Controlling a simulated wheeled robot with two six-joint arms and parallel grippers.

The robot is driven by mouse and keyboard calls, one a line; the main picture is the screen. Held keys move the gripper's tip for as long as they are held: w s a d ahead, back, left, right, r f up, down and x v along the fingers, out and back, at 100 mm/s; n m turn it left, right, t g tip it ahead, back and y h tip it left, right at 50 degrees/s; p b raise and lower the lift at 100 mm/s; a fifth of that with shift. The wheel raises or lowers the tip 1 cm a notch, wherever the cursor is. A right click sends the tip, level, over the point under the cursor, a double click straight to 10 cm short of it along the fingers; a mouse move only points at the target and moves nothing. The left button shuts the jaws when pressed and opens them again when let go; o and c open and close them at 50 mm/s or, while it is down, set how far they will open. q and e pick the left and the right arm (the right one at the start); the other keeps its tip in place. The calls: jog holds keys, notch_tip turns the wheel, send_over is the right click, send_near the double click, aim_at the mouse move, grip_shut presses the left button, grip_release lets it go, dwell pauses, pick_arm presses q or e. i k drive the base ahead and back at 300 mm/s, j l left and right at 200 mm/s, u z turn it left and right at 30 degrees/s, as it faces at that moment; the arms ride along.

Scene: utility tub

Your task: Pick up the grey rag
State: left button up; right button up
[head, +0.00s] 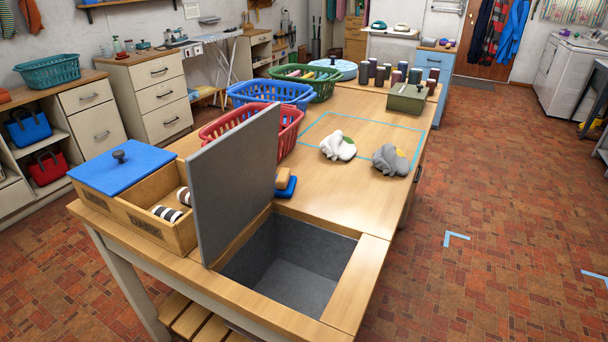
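Neither of my grippers shows in the head view.
An open grey-lined tub (297,269) is sunk in the table's near end, its grey lid (232,185) standing upright. Left is a wooden box (150,225) with a blue lid. Red (290,131), blue and green baskets line the left edge. A green box (407,98) stands behind the rags.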

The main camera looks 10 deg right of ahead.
aim_at(390, 160)
jog(key=i+j+z, duration=0.15)
jog(key=j+z, duration=0.25)
jog(key=i+j+z, duration=0.15)
jog(key=j+z, duration=1.1)
jog(key=j, duration=1.15)
jog(key=z, duration=0.3)
jog(key=l+z, duration=0.25)
jog(key=z, duration=0.15)
jog(key=l+z, duration=0.3)
jog(key=z, duration=0.15)
jog(key=l+z, duration=0.4)
jog(key=i+l+z, duration=0.15)
jog(key=i+l, duration=0.45)
jog(key=i+l+z, duration=0.15)
jog(key=i+l, duration=0.4)
jog(key=i, duration=0.2)
jog(key=i+j+u, duration=0.1)
jog(key=i+u, duration=0.65)
jog(key=u, duration=0.25)
jog(key=i+l+u, duration=0.25)
jog(key=i+u, duration=0.4)
jog(key=u, duration=0.25)
jog(key=i+u, duration=0.25)
jog(key=u, duration=0.2)
jog(key=i+u, duration=0.25)
jog(key=u, duration=0.25)
jog(key=i+l+u, duration=0.15)
jog(key=u, duration=0.3)
jog(key=l, duration=0.1)
